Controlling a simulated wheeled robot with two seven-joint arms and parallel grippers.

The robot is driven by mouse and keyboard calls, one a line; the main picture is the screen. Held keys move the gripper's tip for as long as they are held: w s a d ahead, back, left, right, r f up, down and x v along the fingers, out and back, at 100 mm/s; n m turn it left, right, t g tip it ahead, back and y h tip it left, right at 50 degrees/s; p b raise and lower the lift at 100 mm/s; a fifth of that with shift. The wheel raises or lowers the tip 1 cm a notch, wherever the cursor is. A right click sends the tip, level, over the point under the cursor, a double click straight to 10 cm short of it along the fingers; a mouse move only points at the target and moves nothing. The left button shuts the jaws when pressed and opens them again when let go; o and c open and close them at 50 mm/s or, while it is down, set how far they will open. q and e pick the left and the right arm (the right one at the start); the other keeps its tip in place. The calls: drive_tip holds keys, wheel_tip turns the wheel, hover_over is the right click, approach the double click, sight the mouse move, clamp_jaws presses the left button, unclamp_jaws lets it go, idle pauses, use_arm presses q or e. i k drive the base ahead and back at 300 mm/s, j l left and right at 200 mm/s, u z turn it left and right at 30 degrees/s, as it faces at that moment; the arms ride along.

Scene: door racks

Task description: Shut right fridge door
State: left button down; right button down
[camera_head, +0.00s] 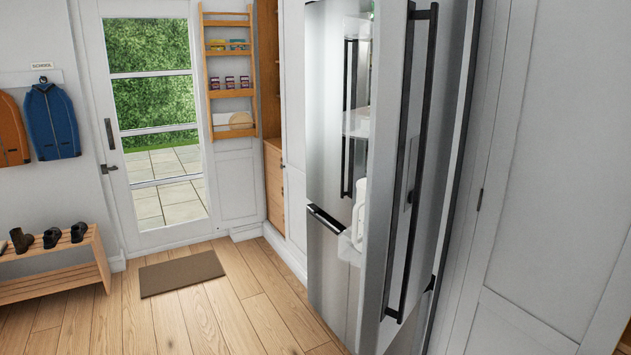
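The right fridge door (384,190) stands open, swung out from the fridge and seen nearly edge-on. Its outer steel face, with a long black vertical handle (415,150), is turned to the right. Clear door shelves (356,124) and white containers (359,205) show along its inner side, to the left. The steel fridge (325,110) stands against the right wall, and its left door with a black handle (348,115) looks shut. The open door hides much of the fridge inside. Neither of my grippers is in view.
White cabinet panels (540,190) line the right side. Wooden floor (215,315) is free in front of the fridge. A brown mat (181,273) lies before the glazed door (158,130). A shoe bench (55,265) stands at the left.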

sight(419, 45)
drive_tip(key=i+j+z, duration=0.6)
drive_tip(key=j+z, duration=0.15)
drive_tip(key=i+j+z, duration=0.25)
drive_tip(key=j, duration=0.25)
drive_tip(key=k+l, duration=0.05)
drive_tip(key=k, duration=0.05)
